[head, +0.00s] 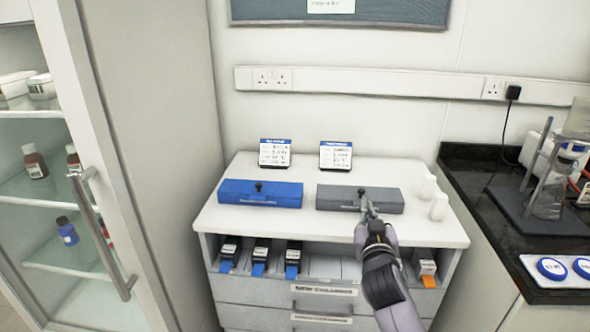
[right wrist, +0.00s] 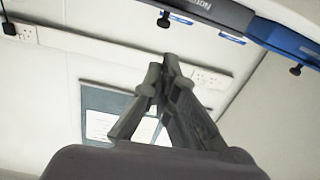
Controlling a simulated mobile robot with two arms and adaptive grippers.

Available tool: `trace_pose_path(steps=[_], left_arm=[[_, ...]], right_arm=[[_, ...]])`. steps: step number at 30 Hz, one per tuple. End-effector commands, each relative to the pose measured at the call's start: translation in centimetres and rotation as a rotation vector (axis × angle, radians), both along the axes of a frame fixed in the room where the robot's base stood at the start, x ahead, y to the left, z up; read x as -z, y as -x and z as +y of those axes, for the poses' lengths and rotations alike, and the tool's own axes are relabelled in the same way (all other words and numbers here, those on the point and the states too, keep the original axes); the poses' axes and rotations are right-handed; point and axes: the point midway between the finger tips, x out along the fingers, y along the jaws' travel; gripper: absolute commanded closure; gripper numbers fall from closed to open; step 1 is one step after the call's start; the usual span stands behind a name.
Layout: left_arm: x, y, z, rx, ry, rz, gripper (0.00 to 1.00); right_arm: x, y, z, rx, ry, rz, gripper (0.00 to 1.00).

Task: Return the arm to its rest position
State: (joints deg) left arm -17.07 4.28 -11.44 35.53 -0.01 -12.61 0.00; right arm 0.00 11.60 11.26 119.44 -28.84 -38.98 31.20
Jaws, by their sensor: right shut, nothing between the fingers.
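My right arm reaches up from the lower right in the head view. Its right gripper (head: 366,206) is in front of the grey box (head: 336,198), close to the black knob on its lid. I cannot tell whether the fingertips touch the box. In the right wrist view the gripper (right wrist: 163,66) has its fingertips together with nothing between them. The grey box (right wrist: 222,12) shows there at the top edge. My left gripper and arm are not in view.
A blue box (head: 260,195) lies left on the white cabinet top (head: 300,228), with two small signs behind. White bottles (head: 438,207) stand at its right. Black-topped containers (head: 261,257) sit on the shelf below. A glass-shelved cabinet (head: 99,230) is left; a black counter (head: 480,190) with glassware is right.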

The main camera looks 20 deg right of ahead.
Motion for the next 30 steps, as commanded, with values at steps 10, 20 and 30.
trace_pose_path(steps=[10,20,30], left_arm=[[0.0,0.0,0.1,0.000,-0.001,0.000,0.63],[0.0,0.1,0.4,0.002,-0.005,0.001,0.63],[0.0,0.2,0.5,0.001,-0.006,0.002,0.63]], right_arm=[[6.2,2.8,3.2,-0.035,-0.055,0.209,1.00],[19.8,16.0,14.5,-0.258,-0.185,0.840,1.00],[23.5,26.6,21.3,-0.475,-0.242,1.194,1.00]])
